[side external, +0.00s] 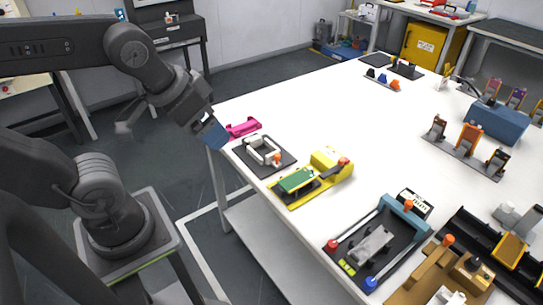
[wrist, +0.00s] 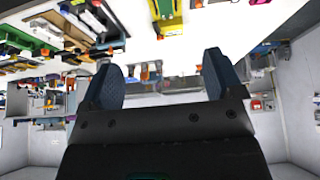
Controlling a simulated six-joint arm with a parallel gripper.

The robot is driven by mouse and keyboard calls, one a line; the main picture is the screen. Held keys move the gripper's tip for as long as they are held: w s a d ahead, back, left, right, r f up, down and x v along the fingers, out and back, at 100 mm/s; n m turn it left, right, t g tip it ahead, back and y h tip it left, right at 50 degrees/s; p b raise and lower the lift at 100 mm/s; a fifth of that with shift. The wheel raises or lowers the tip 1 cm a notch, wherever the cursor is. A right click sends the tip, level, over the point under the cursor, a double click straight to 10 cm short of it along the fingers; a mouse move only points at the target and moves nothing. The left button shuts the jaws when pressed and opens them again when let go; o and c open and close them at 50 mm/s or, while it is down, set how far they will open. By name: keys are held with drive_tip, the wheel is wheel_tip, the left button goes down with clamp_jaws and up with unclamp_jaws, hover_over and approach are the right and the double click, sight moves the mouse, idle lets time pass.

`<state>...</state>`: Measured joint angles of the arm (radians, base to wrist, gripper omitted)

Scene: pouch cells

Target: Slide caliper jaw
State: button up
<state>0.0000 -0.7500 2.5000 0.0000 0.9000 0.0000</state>
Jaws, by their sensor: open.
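I cannot tell for sure which thing is the caliper. A fixture with a dark plate (side external: 346,254), two side rails and a blue crossbar holds a grey flat piece (side external: 371,244); a small display (side external: 414,204) stands behind it. A yellow fixture (side external: 328,161) carries a green plate (side external: 297,180) and has an orange-red knob at its right end. My gripper (side external: 213,133) is raised near the table's left corner, apart from both fixtures. In the wrist view my gripper (wrist: 160,68) is open, with two dark blue fingers spread and nothing between them.
A magenta bracket (side external: 243,128) and a dark mat (side external: 249,158) with a white frame lie at the table's left edge. Brown and black fixtures (side external: 420,272) crowd the front right. Stands (side external: 465,150) and a blue box (side external: 497,122) are at the right. The white table's middle (side external: 330,110) is clear.

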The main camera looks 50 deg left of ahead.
sight(277, 155)
idle(0.4)
